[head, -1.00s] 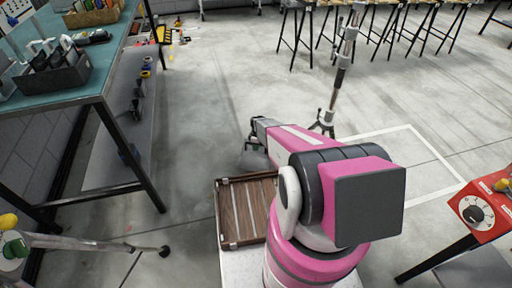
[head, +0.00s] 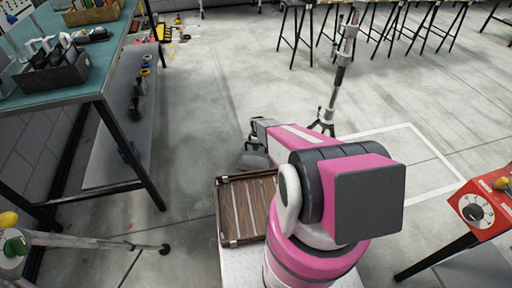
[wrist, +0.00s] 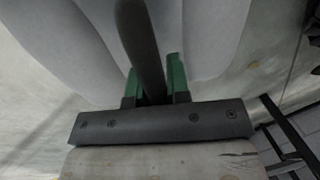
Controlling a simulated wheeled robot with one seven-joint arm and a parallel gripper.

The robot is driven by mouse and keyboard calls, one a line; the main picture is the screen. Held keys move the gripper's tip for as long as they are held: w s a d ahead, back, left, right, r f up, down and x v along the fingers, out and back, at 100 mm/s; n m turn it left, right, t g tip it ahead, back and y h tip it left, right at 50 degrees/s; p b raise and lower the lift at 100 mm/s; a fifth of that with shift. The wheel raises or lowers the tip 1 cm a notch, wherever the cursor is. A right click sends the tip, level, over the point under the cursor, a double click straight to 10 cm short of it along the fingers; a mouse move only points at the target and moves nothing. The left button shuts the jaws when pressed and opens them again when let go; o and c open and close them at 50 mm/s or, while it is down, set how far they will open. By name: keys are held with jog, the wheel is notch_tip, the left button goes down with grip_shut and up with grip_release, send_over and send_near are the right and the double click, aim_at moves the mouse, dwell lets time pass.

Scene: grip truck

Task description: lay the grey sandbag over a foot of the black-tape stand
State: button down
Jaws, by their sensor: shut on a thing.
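The grey sandbag (wrist: 215,40) fills much of the wrist view, and its dark strap (wrist: 142,45) runs between the green fingers of my gripper (wrist: 155,75). The gripper is shut on this strap. In the head view the bag (head: 252,160) shows partly beside my pink arm, beyond the wooden tray. A chrome stand (head: 335,85) with a dark band on its pole stands upright just beyond and to the right of my arm. Some of its legs show at the floor, partly hidden by my arm. The bag appears apart from them.
A wooden slatted tray (head: 242,212) lies in front of me. A workbench (head: 110,75) is at left, and a metal pole with a black foot (head: 165,250) reaches in at lower left. A red box (head: 485,208) is at right. White tape (head: 412,128) marks the floor. Open floor lies ahead.

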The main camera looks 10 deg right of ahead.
jog(key=shift+f, duration=0.75)
